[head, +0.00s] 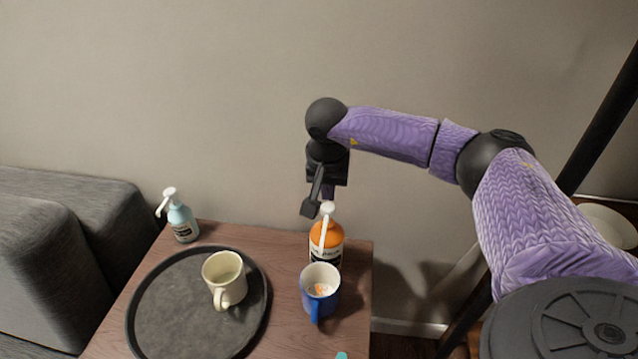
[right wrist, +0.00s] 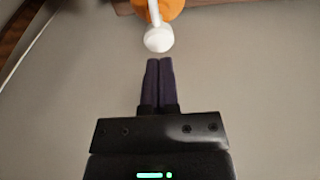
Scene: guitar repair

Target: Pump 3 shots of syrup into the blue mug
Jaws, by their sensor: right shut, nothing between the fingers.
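The blue mug (head: 318,300) stands upright on the wooden table, with something orange and white visible inside it. The orange syrup bottle (head: 327,252) stands just behind the mug, and its white pump spout points toward the mug. The white pump head (right wrist: 159,39) shows in the right wrist view, just beyond my fingertips. My right gripper (head: 318,205) is shut and empty, above and close to the pump head. In the right wrist view the two dark fingers (right wrist: 159,62) lie together. I cannot tell if they touch the pump. My left gripper is not in view.
A round dark tray (head: 165,330) at the left of the table (head: 285,245) carries a cream mug (head: 226,285). A light blue pump bottle (head: 182,222) stands at the back left. A teal item (head: 341,355) shows at the front edge. A grey sofa (head: 95,225) is left of the table.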

